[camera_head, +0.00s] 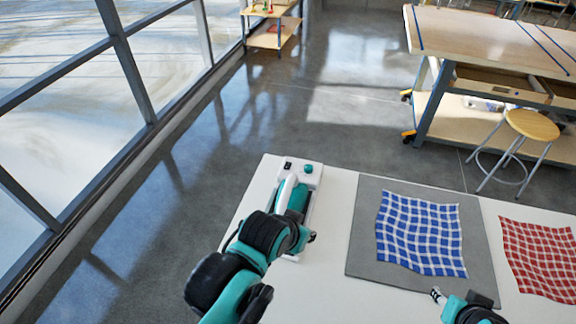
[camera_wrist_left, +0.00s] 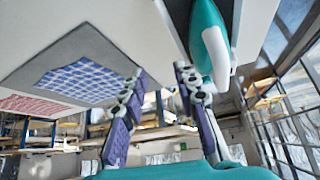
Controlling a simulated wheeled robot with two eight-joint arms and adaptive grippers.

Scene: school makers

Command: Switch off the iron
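The teal and white iron (camera_head: 289,190) rests on a white base (camera_head: 313,181) at the left end of the white table. The base has a small black switch (camera_head: 288,165) and a teal knob (camera_head: 308,169) at its far end. My left gripper (camera_head: 308,238) is over the near part of the iron and hides it. In the left wrist view my left gripper (camera_wrist_left: 159,72) is open and empty, with the iron (camera_wrist_left: 210,42) beside its right finger; whether they touch is unclear. My right gripper (camera_head: 438,295) shows only partly at the bottom edge, and its opening cannot be made out.
A grey mat (camera_head: 365,235) with a blue checked cloth (camera_head: 420,235) lies right of the iron. A red checked cloth (camera_head: 540,255) lies farther right. Windows stand to the left. A stool (camera_head: 532,125) and a workbench (camera_head: 480,40) stand beyond the table.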

